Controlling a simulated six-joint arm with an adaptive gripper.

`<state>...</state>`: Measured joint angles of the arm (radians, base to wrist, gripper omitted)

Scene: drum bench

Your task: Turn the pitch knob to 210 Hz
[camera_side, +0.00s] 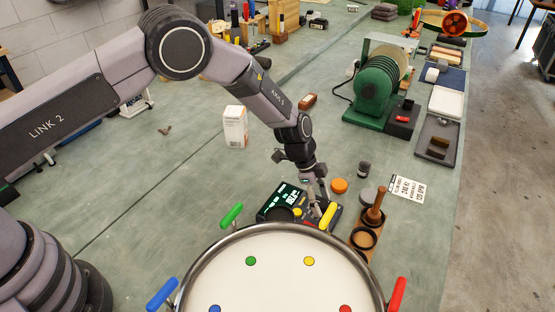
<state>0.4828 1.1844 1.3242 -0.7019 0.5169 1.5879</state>
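A dark tuner box (268,213) stands just behind the drum. Its lit screen (286,196) shows green and white figures, too small to read surely. A small yellow round part (298,212) shows at its front edge; I cannot tell whether this is the pitch knob. My gripper (316,207) points down over the right part of the box, its fingers close to the box's top. The fingers and the drum's yellow handle hide much of that area. I cannot tell whether the fingers touch or grip a knob.
A white drum (280,275) with coloured handles fills the front. A wooden holder with a mallet (375,208) stands right of the box. A printed card (407,188), an orange disc (339,185) and a dark jar (363,169) lie nearby. A green grinder (375,90) stands behind.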

